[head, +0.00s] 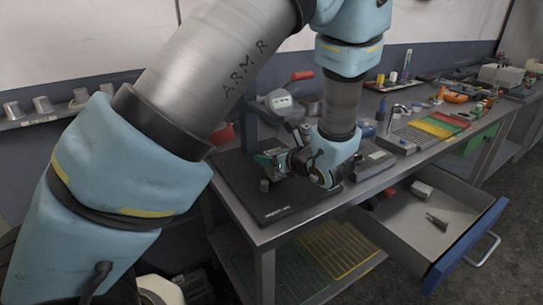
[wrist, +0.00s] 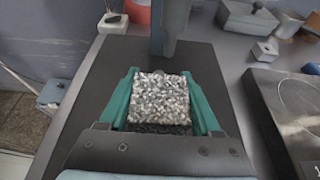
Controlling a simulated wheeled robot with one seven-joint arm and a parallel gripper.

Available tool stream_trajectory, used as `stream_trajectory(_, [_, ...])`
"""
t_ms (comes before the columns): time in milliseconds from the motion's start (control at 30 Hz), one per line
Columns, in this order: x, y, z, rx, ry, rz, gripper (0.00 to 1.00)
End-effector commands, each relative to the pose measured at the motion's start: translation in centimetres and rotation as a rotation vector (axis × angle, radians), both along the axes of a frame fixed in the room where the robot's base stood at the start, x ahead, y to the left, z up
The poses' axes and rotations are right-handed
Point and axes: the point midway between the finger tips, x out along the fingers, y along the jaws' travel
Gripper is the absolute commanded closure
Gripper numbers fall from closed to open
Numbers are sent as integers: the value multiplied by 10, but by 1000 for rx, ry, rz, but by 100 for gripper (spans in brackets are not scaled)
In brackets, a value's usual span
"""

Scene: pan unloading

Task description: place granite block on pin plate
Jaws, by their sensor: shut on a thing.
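A speckled black-and-white granite block (wrist: 160,98) sits between the two green fingers of my gripper (wrist: 160,76) in the wrist view, and the fingers press on its left and right sides. In the head view my gripper (head: 270,163) is over the dark flat base (head: 285,205) at the near left of the bench. That base also shows under the block in the wrist view (wrist: 213,110). I cannot tell whether the block touches it. No plate with visible pins can be made out in either view.
A grey column (wrist: 171,25) stands just beyond the block. A dark plate (wrist: 290,115) lies to the right, with small metal blocks (wrist: 265,50) behind it. In the head view a drawer (head: 430,225) is open below the bench, and trays and tools line the bench's far part.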

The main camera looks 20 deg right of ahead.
Motion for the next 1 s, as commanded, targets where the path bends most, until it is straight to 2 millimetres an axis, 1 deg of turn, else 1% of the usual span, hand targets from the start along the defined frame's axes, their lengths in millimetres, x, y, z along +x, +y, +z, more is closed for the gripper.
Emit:
stream_trajectory(767, [0,0,-4,-1,-1,0,100])
stream_trajectory(800, [0,0,-4,-1,-1,0,34])
stream_trajectory(1000, [0,0,-4,-1,-1,0,12])
